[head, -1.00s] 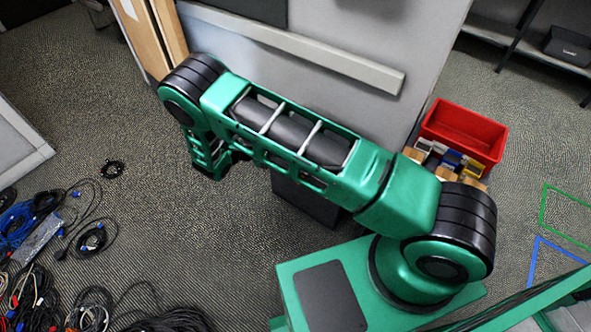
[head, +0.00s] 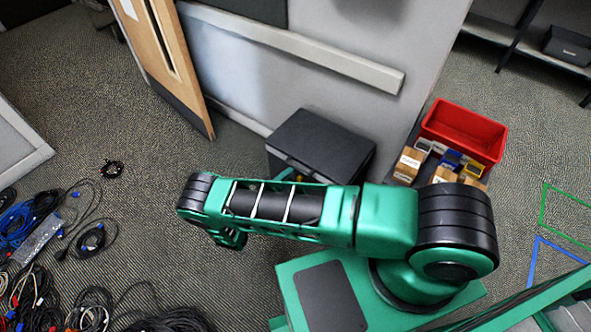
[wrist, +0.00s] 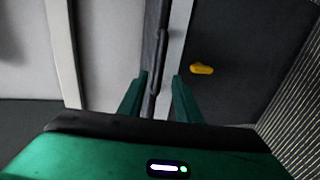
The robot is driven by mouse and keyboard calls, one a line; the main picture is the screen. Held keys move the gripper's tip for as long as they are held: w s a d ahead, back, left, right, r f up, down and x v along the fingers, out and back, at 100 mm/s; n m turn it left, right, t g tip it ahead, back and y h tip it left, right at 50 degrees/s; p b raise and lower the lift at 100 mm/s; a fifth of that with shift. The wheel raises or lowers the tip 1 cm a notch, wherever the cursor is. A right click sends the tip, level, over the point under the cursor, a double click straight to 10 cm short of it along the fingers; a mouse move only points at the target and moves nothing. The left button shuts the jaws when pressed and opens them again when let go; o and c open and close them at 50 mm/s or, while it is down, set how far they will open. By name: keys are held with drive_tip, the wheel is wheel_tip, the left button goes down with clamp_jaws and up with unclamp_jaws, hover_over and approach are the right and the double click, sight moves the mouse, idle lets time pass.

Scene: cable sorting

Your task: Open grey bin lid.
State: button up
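The grey bin (head: 322,138) is a dark box on the floor against the wall, its lid looking shut in the head view. A small yellow piece (wrist: 202,69) sits on a dark panel (wrist: 225,35) in the wrist view, which looks like the bin's front. My gripper (wrist: 158,83) is open, with two green fingers apart. A dark, narrow edge and a pale strip run between and beyond the fingertips; I cannot tell whether they touch. In the head view my arm hides the bin's lower front and most of the gripper.
A red crate (head: 465,125) with small boxes (head: 410,163) beside it stands right of the bin. A wooden door (head: 172,60) is at the upper left. Loose cables (head: 35,235) lie on the left floor. The carpet between cables and bin is clear.

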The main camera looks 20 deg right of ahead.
sight(296, 169)
drive_tip(key=x, duration=0.6)
drive_tip(key=shift+w+d+f, duration=0.1)
drive_tip(key=shift+w+d, duration=0.1)
drive_tip(key=shift+d, duration=0.15)
drive_tip(key=shift+c, duration=0.3)
drive_tip(key=c, duration=0.5)
drive_tip(key=shift+a+f, duration=0.1)
clamp_jaws()
